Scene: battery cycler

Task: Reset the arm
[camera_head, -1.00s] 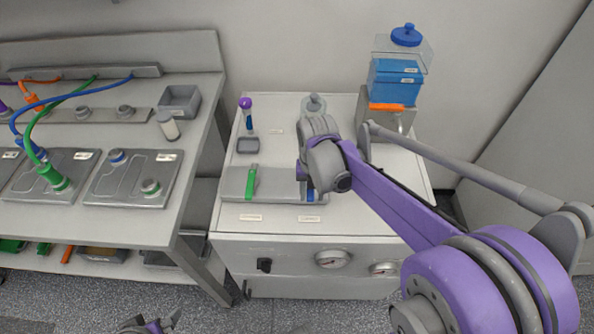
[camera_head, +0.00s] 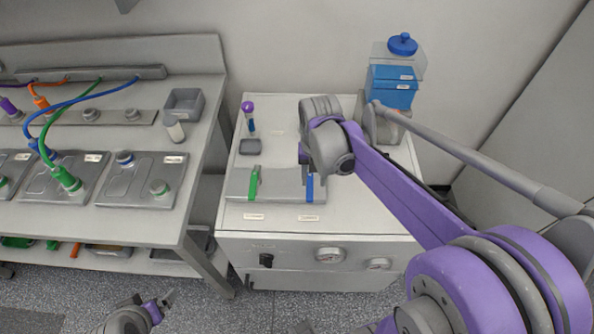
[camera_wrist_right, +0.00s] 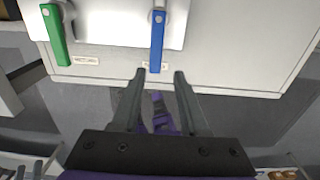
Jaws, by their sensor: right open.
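My right arm reaches over the white cabinet (camera_head: 285,222); its wrist hides most of the right gripper in the head view. In the right wrist view the right gripper (camera_wrist_right: 159,74) is open, with nothing held between its fingers. The blue handle (camera_wrist_right: 157,42) lies just beyond the fingertips, its lower end near the gap between them. The blue handle (camera_head: 310,187) also shows below my wrist in the head view. The green handle (camera_head: 255,183) is to its left on the same grey plate (camera_head: 282,185). My left gripper (camera_head: 160,303) is low at the bottom left; its opening is unclear.
A bench (camera_head: 150,223) with battery plates and coloured cables stands left of the cabinet. A purple-topped tube (camera_head: 249,115) and a small grey tray (camera_head: 250,146) are on the cabinet. A blue container (camera_head: 391,86) stands behind my right arm. Floor is open in front.

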